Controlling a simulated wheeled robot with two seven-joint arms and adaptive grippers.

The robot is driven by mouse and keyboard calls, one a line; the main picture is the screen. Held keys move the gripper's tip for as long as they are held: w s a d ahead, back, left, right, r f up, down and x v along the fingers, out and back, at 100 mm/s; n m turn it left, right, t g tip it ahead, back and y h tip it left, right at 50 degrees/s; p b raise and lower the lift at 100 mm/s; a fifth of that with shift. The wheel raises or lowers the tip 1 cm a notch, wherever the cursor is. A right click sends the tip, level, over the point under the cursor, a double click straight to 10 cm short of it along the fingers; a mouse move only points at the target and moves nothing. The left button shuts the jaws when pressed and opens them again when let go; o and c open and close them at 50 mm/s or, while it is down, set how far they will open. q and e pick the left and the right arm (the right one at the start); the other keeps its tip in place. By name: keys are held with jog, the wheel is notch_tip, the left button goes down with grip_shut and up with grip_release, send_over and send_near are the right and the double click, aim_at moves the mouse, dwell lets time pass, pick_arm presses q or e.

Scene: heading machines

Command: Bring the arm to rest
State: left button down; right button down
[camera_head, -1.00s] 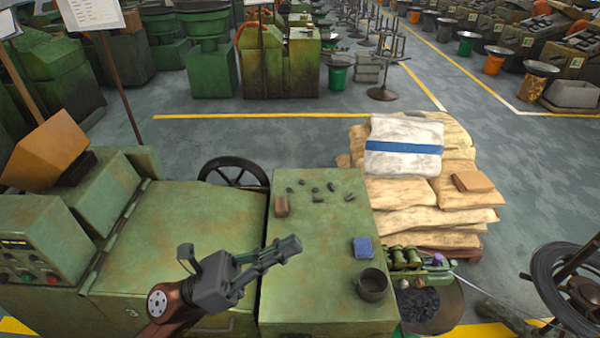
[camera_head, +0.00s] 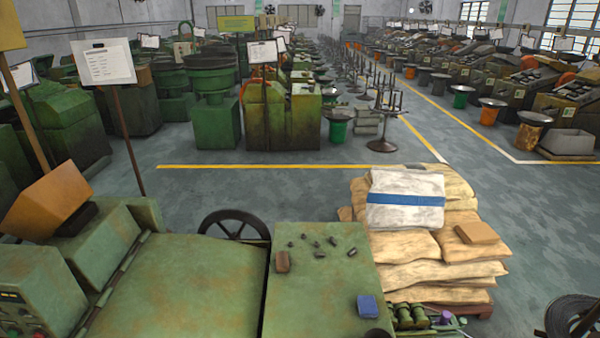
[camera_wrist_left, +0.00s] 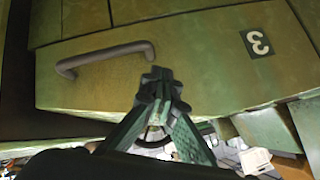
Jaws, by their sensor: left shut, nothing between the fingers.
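My left gripper (camera_wrist_left: 160,88) shows in the left wrist view with its fingertips together and nothing between them. It is in front of a green machine panel (camera_wrist_left: 195,70) that bears a dark handle (camera_wrist_left: 105,58) and a number 3 plate (camera_wrist_left: 257,42). Whether the fingers touch the panel I cannot tell. No arm or gripper of mine shows in the head view. My right gripper is in neither view.
The green machine top (camera_head: 310,290) carries several small dark parts, a brown block (camera_head: 282,262) and a blue block (camera_head: 367,306). A pallet of sacks (camera_head: 430,240) stands to its right. Beyond the yellow line (camera_head: 260,166) are rows of machines. The grey floor (camera_head: 250,190) between is open.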

pick_arm(q)
jog(key=s+d+f+n+g+h, duration=0.1)
jog(key=s+f+n+g, duration=0.15)
jog(key=s+f, duration=0.45)
jog(key=s+f+n+g, duration=0.2)
jog(key=s+f+g, duration=0.2)
jog(key=s, duration=0.5)
notch_tip(320, 180, down, 33)
jog(key=s+d+b, duration=0.1)
jog(key=b, duration=0.4)
jog(key=s+f+m+g+b, duration=0.1)
jog(key=s+f+b, duration=0.4)
jog(key=s+f, duration=1.6)
notch_tip(320, 180, down, 2)
jog(key=shift+s+d+f+g+h, duration=0.15)
jog(key=shift+s+f+g+h, duration=0.2)
jog(key=shift+g, duration=0.3)
jog(key=shift+r+m, duration=0.1)
jog(key=shift+m, duration=0.15)
